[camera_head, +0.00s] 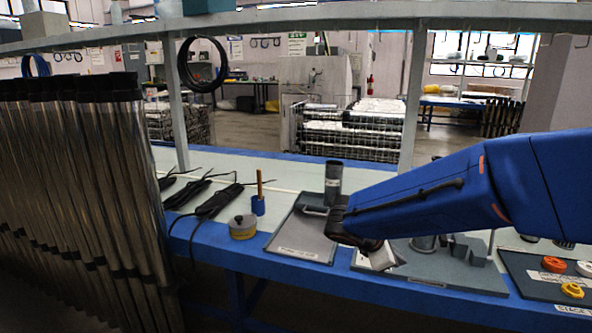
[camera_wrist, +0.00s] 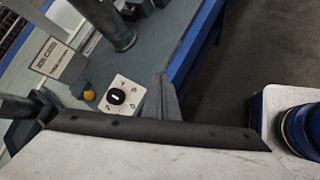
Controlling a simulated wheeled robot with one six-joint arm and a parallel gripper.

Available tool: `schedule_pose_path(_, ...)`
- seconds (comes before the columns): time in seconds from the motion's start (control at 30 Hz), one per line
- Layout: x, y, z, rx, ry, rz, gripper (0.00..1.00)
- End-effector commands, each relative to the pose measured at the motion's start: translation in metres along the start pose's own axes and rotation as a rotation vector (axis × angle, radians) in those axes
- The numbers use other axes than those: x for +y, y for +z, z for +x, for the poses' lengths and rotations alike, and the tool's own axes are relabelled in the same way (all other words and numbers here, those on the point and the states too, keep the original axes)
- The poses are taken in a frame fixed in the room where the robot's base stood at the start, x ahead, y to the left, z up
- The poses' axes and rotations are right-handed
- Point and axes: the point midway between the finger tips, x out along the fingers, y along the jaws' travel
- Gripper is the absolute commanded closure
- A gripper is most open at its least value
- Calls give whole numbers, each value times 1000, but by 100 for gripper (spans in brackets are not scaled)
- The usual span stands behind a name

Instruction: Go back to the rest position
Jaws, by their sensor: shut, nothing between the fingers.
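My gripper (camera_head: 384,260) hangs at the end of my blue arm, above the workbench (camera_head: 262,262) and close to its front edge. In the wrist view my gripper (camera_wrist: 161,82) has its fingers together, with nothing held between them. The fingers stand next to a light plate with a round black knob (camera_wrist: 116,97) and a yellow button (camera_wrist: 89,95). I cannot tell whether they touch it. My arm and wrist hide part of the bench in the head view.
Dark tubes (camera_head: 75,190) stand packed at the left. On the bench are a grey mat (camera_head: 300,238), a dark cylinder (camera_head: 333,180), a round tin (camera_head: 242,227) and a dark tray with orange and yellow parts (camera_head: 530,280). A shelf post (camera_head: 411,100) rises behind.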

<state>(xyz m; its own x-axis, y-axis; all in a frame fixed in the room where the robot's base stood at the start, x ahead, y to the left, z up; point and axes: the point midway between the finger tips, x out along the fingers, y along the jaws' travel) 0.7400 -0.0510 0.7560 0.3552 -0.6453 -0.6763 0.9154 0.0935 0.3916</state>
Motion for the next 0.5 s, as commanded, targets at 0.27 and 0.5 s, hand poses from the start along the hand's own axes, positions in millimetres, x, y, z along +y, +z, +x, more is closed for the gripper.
schedule_pose_path(0.27,-74,49,-7,133,-157,406,100)
schedule_pose_path(0.5,-131,68,-22,245,-284,754,100)
